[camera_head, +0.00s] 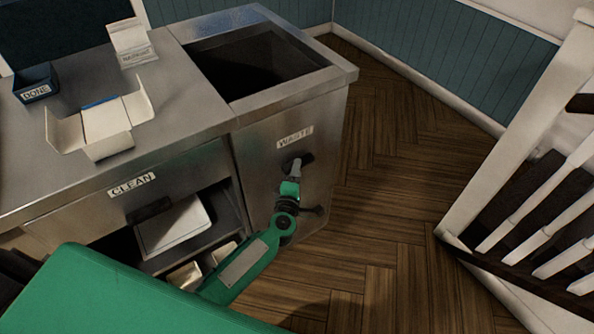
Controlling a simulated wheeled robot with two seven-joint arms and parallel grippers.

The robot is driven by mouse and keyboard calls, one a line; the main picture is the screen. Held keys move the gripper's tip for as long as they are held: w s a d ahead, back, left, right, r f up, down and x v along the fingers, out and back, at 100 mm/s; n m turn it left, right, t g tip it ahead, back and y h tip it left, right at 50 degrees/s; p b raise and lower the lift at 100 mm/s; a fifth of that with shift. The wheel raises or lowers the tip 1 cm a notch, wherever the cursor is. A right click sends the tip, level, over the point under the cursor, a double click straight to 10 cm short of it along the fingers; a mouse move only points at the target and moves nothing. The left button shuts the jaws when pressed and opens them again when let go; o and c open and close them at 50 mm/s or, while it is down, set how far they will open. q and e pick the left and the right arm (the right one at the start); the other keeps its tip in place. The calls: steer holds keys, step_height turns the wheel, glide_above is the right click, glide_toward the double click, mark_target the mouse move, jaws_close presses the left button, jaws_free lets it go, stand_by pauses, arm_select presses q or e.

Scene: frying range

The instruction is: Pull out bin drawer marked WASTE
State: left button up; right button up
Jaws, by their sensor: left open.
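The bin drawer marked WASTE (262,165) is a steel front under a dark square opening in the counter top. Its white WASTE label (295,137) sits above a dark handle (305,159). The front looks flush with the unit beside it. My left gripper (294,166) is open at the handle, at the end of my green arm. It covers part of the handle, and I cannot tell whether the fingers are around it or only in front of it. My right gripper is not in view.
To the left is a drawer marked CLEAN (131,185) above an open shelf with a white container (172,226). An open white box (105,125), a napkins box (132,42) and a DONE tray (36,86) stand on the counter. Wooden floor (390,165) is clear before a white railing (500,140).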

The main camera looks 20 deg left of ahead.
arm_select(q)
steer(key=shift+w, duration=0.45)
jaws_close()
steer(key=shift+s, duration=0.1)
